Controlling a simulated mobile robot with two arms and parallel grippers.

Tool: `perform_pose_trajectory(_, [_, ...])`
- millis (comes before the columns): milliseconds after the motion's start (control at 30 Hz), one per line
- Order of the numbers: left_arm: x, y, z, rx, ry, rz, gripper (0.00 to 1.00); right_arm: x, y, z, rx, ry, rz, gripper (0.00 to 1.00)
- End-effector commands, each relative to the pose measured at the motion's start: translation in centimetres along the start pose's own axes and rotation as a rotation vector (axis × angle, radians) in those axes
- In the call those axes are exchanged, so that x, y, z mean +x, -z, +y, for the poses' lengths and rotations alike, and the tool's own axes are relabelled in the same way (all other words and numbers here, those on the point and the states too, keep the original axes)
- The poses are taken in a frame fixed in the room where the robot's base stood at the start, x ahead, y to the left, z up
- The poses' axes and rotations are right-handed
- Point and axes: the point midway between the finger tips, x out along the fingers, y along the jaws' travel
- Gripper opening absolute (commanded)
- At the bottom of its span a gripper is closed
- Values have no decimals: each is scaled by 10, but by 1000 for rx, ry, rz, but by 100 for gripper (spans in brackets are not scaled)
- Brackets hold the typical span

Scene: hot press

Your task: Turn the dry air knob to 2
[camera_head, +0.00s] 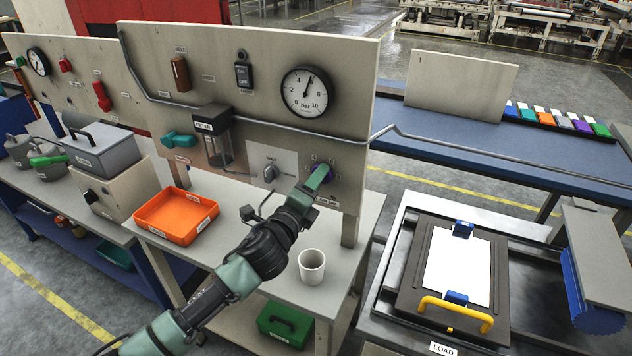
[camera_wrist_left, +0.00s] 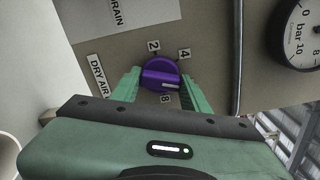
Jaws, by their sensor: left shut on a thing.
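The purple dry air knob (camera_wrist_left: 160,73) is on the grey panel, ringed by the numbers 2, 4 and 8 in the left wrist view; another part of the ring is hidden by my right-hand finger. A white mark on the knob's lower right side points away from the 2. The DRY AIR label (camera_wrist_left: 97,76) is to its left. In the left wrist view my left gripper (camera_wrist_left: 158,92) has one green finger on each side of the knob, shut on it. In the head view the left gripper (camera_head: 316,180) reaches the panel's lower right. My right gripper is not in view.
A pressure gauge (camera_head: 305,91) is above the knob, and a pipe (camera_head: 270,127) crosses the panel. A white cup (camera_head: 312,267) stands on the bench below my left arm. An orange tray (camera_head: 176,214) is to the left.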

Motion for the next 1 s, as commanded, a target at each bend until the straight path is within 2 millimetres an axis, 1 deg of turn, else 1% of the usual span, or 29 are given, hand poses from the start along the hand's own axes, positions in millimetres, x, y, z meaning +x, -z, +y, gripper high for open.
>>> perform_pose_trajectory(567, [0,1,1,-536,-3,-1,5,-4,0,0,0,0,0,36])
perform_pose_trajectory(1000, [0,0,1,-954,-3,-1,5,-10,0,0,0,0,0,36])
